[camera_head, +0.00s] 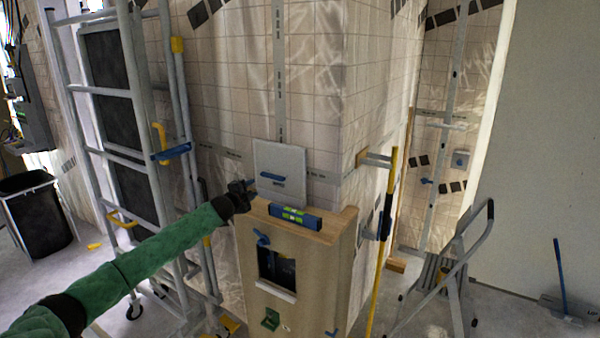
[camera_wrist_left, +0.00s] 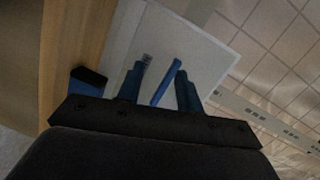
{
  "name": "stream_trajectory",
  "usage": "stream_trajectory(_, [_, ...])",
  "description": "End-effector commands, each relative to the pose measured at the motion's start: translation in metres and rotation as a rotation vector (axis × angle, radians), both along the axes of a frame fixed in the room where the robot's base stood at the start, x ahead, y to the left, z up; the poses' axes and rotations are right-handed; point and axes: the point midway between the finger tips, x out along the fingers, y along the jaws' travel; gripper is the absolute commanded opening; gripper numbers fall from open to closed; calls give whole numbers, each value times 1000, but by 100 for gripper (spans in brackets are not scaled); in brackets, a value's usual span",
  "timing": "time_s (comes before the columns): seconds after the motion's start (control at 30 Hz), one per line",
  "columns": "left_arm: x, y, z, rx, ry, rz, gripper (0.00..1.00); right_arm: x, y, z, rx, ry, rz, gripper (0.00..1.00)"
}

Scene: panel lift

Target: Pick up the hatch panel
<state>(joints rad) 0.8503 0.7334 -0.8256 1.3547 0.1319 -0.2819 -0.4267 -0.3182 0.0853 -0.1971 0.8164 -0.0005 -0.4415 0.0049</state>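The hatch panel (camera_head: 280,162) is a pale grey square plate with a blue bar handle (camera_head: 271,177) and a small dark label. It stands on the wooden box's top (camera_head: 322,228), against the tiled wall. My left gripper (camera_head: 252,187) is at the panel's left side, near the handle. In the left wrist view, the panel (camera_wrist_left: 205,55) lies ahead and the blue handle (camera_wrist_left: 167,80) shows between the fingers of my left gripper (camera_wrist_left: 158,88). The fingers are apart, with gaps to the handle. My right gripper is out of view.
A blue spirit level (camera_head: 296,216) lies on the box top in front of the panel. The box front has a square opening (camera_head: 277,268). A scaffold (camera_head: 150,130) stands left, a yellow pole (camera_head: 382,240) and stepladder (camera_head: 455,265) right, and a black bin (camera_head: 40,215) far left.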

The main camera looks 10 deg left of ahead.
Motion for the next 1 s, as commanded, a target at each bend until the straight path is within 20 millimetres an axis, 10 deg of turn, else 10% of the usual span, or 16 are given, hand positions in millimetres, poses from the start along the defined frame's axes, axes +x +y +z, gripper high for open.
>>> stream_trajectory(0.43, [-3,-22,20,214,-160,-141,36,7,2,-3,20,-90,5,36])
stream_trajectory(1.0, [46,-41,24,216,-160,-140,36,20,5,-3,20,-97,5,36])
